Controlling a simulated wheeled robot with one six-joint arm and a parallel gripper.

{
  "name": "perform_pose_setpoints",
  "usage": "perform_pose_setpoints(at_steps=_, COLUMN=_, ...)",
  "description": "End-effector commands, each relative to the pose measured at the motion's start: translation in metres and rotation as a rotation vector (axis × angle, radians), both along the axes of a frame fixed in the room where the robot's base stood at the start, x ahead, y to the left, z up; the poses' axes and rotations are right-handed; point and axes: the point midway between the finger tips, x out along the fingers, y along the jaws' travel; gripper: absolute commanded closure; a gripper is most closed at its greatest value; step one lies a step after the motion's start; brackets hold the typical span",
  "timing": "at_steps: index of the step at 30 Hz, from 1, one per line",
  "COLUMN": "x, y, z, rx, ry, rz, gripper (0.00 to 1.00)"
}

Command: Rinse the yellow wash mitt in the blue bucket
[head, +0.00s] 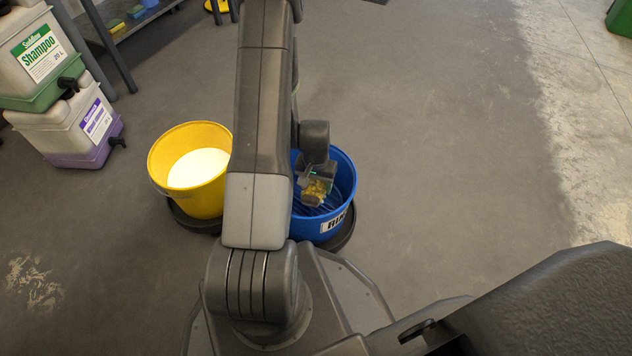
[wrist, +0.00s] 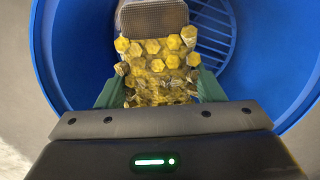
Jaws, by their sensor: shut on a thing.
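The blue bucket (head: 346,180) stands on the floor right of the yellow bucket, with a partly hidden label on its front. The yellow wash mitt (head: 314,193) is within the bucket's rim in the head view. My gripper (head: 316,178) is shut on it over the bucket's opening. In the wrist view the mitt (wrist: 160,70) shows yellow nubs with dark, dirty-looking patches and a grey cuff at the top. The green fingertips of my gripper (wrist: 155,92) press on its two sides. The blue bucket's wall (wrist: 72,60) surrounds it, and a slatted grid (wrist: 212,30) shows inside.
The yellow bucket (head: 160,160) holds white suds and stands close on the left. Dark round bases lie under both buckets. Shampoo (head: 40,50) and purple-labelled (head: 90,125) containers are stacked at the left, near a shelf (head: 130,28). Floor at the right (head: 460,130) is clear.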

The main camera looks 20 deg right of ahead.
Motion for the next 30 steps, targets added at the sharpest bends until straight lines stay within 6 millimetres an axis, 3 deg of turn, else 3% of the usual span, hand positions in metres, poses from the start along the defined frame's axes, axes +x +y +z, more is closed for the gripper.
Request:
perform_pose_setpoints(at_steps=1, x=0.000, y=0.000, z=-0.012, rx=0.000, ry=0.000, rz=0.000, gripper=0.66)
perform_pose_setpoints(at_steps=15, x=0.000, y=0.000, z=-0.067, rx=0.000, ry=0.000, rz=0.000, gripper=0.66)
perform_pose_setpoints(at_steps=30, x=0.000, y=0.000, z=-0.109, rx=0.000, ry=0.000, rz=0.001, gripper=0.66)
